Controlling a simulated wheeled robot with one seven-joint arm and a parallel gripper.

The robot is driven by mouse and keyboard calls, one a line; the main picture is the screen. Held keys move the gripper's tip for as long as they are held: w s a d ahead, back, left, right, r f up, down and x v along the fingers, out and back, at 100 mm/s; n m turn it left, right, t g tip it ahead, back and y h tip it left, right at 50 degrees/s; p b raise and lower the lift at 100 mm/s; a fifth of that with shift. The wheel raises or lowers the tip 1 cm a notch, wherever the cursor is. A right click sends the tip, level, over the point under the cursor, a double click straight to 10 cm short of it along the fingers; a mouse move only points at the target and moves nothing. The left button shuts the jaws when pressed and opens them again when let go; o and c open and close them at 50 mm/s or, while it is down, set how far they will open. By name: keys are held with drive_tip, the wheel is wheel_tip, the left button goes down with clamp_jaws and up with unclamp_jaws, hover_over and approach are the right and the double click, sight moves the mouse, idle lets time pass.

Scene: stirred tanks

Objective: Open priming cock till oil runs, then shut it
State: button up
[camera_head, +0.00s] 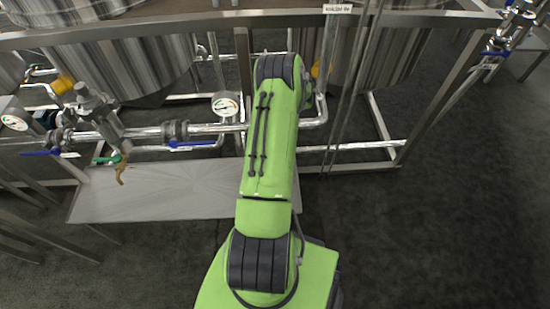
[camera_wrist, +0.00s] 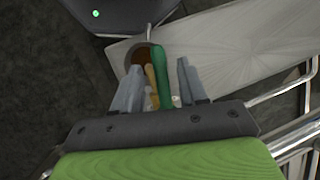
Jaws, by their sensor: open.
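In the wrist view my gripper (camera_wrist: 160,82) is open, with one grey finger on each side of a green cock handle (camera_wrist: 161,78). The handle stands between the fingers with visible gaps. A brass spout (camera_wrist: 151,76) shows just left of the handle. Beyond their tips is a round cup (camera_wrist: 131,61) with brown inside, at the end of a metal tray (camera_wrist: 225,45). I cannot tell whether oil is running. In the head view my arm hides the gripper and this cock. Another green handle (camera_head: 107,159) with a brass spout (camera_head: 122,170) shows at left.
In the head view the tray (camera_head: 150,195) lies below steel pipes with blue valve levers (camera_head: 192,144) and a gauge (camera_head: 225,105). Steel tanks (camera_head: 110,65) and frame posts (camera_head: 438,85) stand behind. Dark floor at right (camera_head: 450,230) is clear.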

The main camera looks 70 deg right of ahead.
drive_tip(key=shift+r, duration=0.1)
drive_tip(key=p+v, duration=0.4)
drive_tip(key=v, duration=1.1)
drive_tip(key=shift+d+r, duration=0.2)
drive_tip(key=shift+r, duration=0.05)
